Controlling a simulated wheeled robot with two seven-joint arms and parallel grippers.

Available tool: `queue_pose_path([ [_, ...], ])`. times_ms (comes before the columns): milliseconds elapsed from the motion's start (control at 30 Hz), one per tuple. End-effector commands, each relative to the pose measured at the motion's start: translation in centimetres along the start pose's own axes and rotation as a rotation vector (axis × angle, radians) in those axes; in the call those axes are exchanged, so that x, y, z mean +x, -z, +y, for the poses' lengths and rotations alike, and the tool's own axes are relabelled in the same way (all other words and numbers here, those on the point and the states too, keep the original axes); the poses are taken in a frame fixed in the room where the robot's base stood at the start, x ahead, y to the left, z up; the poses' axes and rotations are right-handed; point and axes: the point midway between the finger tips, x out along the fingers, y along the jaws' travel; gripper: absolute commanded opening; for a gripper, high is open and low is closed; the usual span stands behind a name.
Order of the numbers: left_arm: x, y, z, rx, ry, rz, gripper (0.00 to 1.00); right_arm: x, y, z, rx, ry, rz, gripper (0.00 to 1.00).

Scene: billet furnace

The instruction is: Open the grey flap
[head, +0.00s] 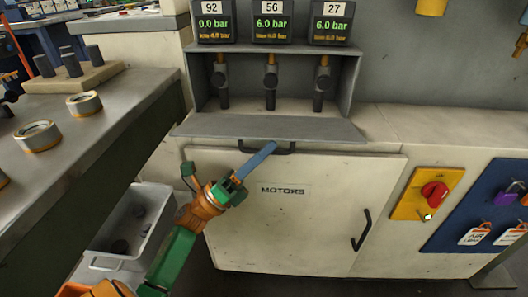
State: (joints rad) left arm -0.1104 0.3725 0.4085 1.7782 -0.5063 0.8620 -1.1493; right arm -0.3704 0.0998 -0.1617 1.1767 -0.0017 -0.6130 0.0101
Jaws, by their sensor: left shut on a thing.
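The grey flap (268,126) is folded down and outward below a grey recess, roughly flat, so the recess is uncovered. A dark bar handle (284,151) shows along the flap's front edge. My left gripper (268,148) comes up from below, with its blue fingers reaching to the left part of this handle and shut on it. The fingers hide part of the handle. My right gripper is not in view.
Several valves (270,80) stand in the recess under pressure displays (272,22). Below the flap is a closed MOTORS door (290,220). A workbench (60,165) with metal rings stands left, above a grey bin (128,225). A red switch (433,194) is right.

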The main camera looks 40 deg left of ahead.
Motion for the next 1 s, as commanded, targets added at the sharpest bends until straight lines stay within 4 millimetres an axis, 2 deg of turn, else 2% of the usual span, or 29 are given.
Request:
queue_pose_path([
  [33, 0.0, 0.0, 0.0, 0.000, 0.000, 0.000, 0.15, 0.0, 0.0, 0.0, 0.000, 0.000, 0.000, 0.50],
  [67, 0.0, 0.0, 0.0, 0.000, 0.000, 0.000, 0.23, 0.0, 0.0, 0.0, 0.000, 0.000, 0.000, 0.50],
  [100, 0.0, 0.0, 0.0, 0.000, 0.000, 0.000, 0.25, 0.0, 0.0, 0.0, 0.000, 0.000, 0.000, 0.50],
  [367, -0.3, 0.0, 0.1, 0.000, -0.001, 0.000, 0.25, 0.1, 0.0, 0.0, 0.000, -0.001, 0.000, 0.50],
  [600, -5.2, 0.2, 0.2, -0.001, -0.005, 0.000, 0.25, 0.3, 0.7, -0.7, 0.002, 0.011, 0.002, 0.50],
  [700, -6.6, 0.1, 0.2, -0.001, -0.003, 0.000, 0.25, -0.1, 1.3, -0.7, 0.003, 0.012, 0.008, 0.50],
  [967, -7.1, 0.0, 0.1, 0.000, -0.001, 0.000, 0.25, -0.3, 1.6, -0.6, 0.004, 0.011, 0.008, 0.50],
  [1000, -7.1, 0.0, 0.1, 0.000, -0.001, 0.000, 0.22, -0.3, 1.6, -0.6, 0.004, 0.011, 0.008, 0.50],
])
